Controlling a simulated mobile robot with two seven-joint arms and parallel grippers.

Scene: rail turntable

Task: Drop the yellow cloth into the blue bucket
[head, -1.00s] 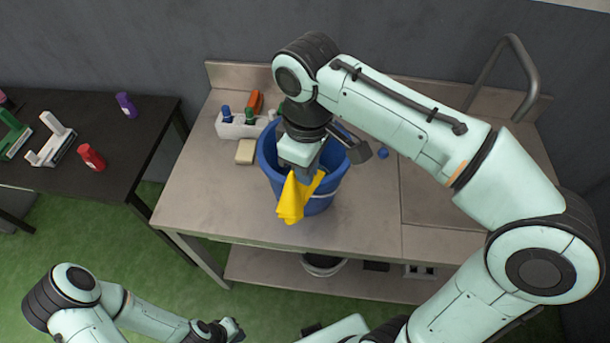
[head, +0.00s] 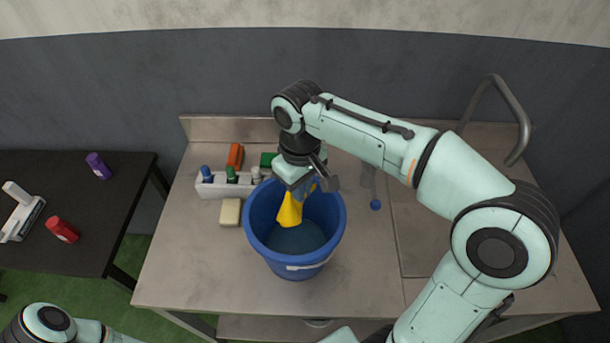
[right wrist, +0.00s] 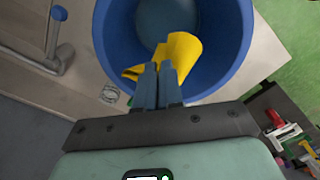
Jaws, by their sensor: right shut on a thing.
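The yellow cloth (head: 289,210) hangs from my right gripper (head: 303,190), which is shut on it. In the head view the cloth hangs over the opening of the blue bucket (head: 254,236), inside its rim outline. The right wrist view shows the cloth (right wrist: 180,55) at the closed fingertips (right wrist: 158,72), with the bucket (right wrist: 107,45) around and below it. The bucket stands upright on the counter, and its inner floor shows. The left arm is at the bottom left of the head view; its gripper is out of the picture.
A white caddy (head: 212,189) with several bottles stands left of the bucket, near a beige sponge (head: 230,212). A faucet (head: 518,130) rises at the right. A dark table (head: 95,225) with red and purple bottles is at the left. The counter front is clear.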

